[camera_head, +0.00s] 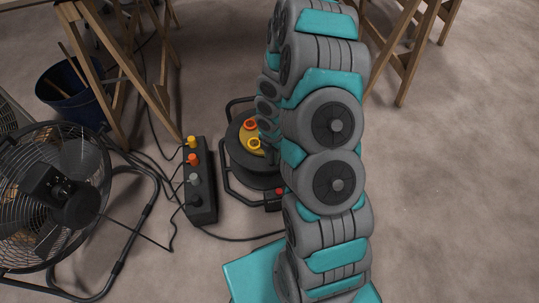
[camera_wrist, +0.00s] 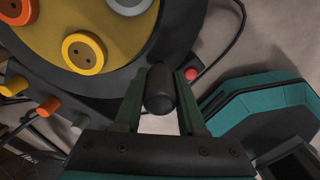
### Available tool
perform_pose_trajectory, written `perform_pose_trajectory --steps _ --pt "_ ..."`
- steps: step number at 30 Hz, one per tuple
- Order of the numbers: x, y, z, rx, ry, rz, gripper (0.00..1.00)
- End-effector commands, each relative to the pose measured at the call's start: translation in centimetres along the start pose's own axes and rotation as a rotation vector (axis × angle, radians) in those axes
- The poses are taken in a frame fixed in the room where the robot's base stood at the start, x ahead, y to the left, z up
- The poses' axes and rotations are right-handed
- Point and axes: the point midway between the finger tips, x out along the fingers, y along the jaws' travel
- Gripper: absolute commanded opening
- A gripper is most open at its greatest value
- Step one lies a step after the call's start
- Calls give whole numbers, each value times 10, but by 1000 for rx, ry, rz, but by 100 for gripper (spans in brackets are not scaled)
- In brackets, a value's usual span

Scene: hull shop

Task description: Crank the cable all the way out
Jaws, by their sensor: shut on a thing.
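The cable reel (camera_head: 233,158) stands on the floor in a black tube frame, partly hidden by my arm in the head view. Its yellow face carries an orange and a yellow round socket, seen close in the wrist view (camera_wrist: 130,30). My gripper (camera_wrist: 160,100) is shut on the black crank handle (camera_wrist: 160,88) at the reel's edge, one finger on each side of it. The gripper is hidden behind my arm in the head view. A black cable (camera_head: 235,239) lies on the floor in front of the reel. How much cable is on the drum is hidden.
A black power strip (camera_head: 206,213) with yellow, orange and grey plugs lies left of the reel. A floor fan (camera_head: 60,190) stands further left. A blue bucket (camera_head: 68,108) and wooden trestles (camera_head: 105,60) stand behind. The floor to the right is clear.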

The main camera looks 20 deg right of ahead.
Motion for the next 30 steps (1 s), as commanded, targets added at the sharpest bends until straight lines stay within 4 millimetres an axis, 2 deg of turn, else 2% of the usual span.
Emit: perform_pose_trajectory --steps 8,9,16,25,30 --pt "0 -2 1 2 -1 -4 0" --pt "0 -2 1 2 -1 -4 44" --pt "0 -1 1 2 -1 -3 70" --pt "-2 0 1 1 -1 -1 70" --pt "-15 0 1 3 0 2 70"
